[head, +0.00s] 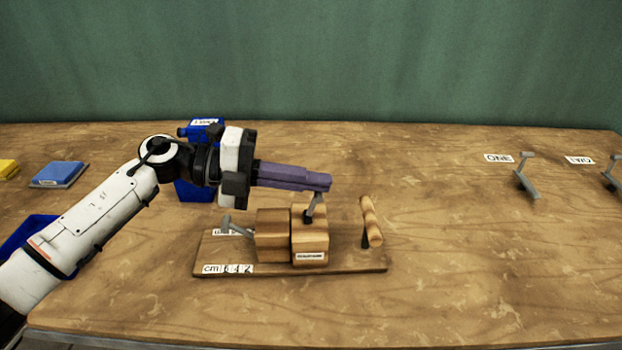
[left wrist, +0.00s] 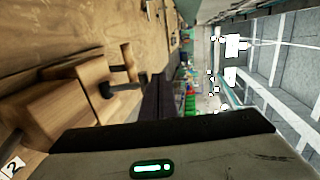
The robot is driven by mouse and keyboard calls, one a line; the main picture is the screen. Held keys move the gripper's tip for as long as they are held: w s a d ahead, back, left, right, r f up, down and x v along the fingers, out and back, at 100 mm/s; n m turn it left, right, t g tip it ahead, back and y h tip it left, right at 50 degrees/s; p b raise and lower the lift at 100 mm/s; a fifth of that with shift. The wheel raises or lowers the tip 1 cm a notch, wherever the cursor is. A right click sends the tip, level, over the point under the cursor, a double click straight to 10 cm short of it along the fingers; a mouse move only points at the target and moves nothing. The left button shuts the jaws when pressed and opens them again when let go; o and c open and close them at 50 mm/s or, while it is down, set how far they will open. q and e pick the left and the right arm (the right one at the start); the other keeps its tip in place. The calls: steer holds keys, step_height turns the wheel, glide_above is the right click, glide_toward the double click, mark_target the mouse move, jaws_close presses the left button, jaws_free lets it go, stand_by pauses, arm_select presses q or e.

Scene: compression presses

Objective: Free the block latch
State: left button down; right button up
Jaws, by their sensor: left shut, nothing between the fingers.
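A press of light wooden blocks (head: 273,238) stands on a wooden board. My right gripper is out of view.
A second grey lever (head: 236,228) is left of the blocks, and a wooden handle (head: 371,221) stands at the board's right end. The board (head: 345,262) carries white labels. A blue box (head: 192,190) is behind my arm. Two grey levers (head: 525,177) (head: 611,175) stand far right. The table's right front is clear.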

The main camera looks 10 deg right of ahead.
arm_select(q)
steer(key=w+a+r, duration=0.1)
steer(key=a+r, duration=0.7)
steer(key=a, duration=0.3)
steer(key=shift+a+r, duration=0.15)
stand_by(0.3)
